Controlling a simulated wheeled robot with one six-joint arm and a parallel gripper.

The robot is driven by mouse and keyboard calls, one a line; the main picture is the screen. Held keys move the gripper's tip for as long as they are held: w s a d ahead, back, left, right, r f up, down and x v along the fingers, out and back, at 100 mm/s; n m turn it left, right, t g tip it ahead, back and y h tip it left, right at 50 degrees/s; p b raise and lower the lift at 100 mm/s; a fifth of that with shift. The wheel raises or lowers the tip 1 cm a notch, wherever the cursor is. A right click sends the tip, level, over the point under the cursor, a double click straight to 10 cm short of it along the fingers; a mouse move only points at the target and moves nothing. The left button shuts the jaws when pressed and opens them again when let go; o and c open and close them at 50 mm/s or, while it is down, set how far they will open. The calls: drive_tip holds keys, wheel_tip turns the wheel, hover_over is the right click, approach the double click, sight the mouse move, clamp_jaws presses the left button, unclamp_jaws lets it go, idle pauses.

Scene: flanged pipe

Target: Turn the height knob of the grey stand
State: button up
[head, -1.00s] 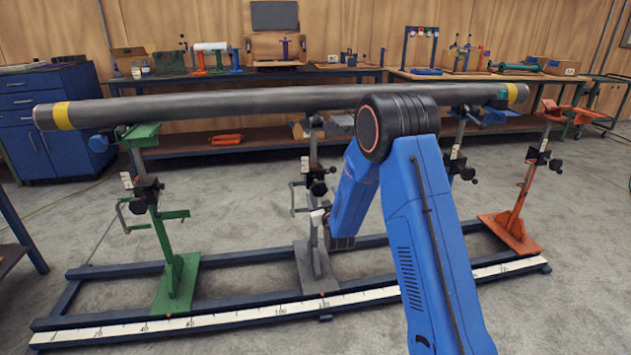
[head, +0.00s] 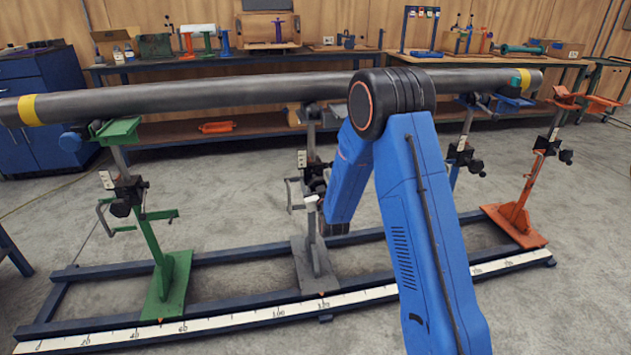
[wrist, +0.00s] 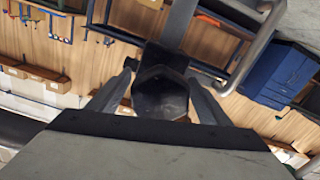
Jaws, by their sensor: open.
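The grey stand (head: 316,262) stands on the rail frame in the middle of the head view, under the long pipe (head: 230,96). Its black clamp with the height knob (head: 314,180) sits partway up the post. My blue arm reaches down in front of it and hides part of the stand's right side. In the wrist view my gripper (wrist: 160,76) is open, with one finger on each side of a black knob (wrist: 160,94). The knob lies between the fingers. I cannot tell whether either finger touches it.
A green stand (head: 168,285) is on the left, a blue stand (head: 462,150) to the right, and an orange stand (head: 518,215) farther right. A grey crank handle (head: 294,193) juts left from the grey stand. A scale strip (head: 240,318) runs along the front rail.

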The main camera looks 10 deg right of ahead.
drive_tip(key=c, duration=1)
drive_tip(key=shift+c, duration=0.2)
drive_tip(key=shift+m, duration=0.3)
drive_tip(key=m, duration=0.3)
drive_tip(key=shift+m, duration=0.4)
drive_tip(key=m, duration=0.4)
drive_tip(key=shift+d+m, duration=0.1)
drive_tip(key=shift+m, duration=0.2)
drive_tip(key=m, duration=0.6)
drive_tip(key=shift+f, duration=0.15)
drive_tip(key=m, duration=0.6)
drive_tip(key=shift+d+f+m, duration=0.1)
drive_tip(key=shift+m, duration=0.2)
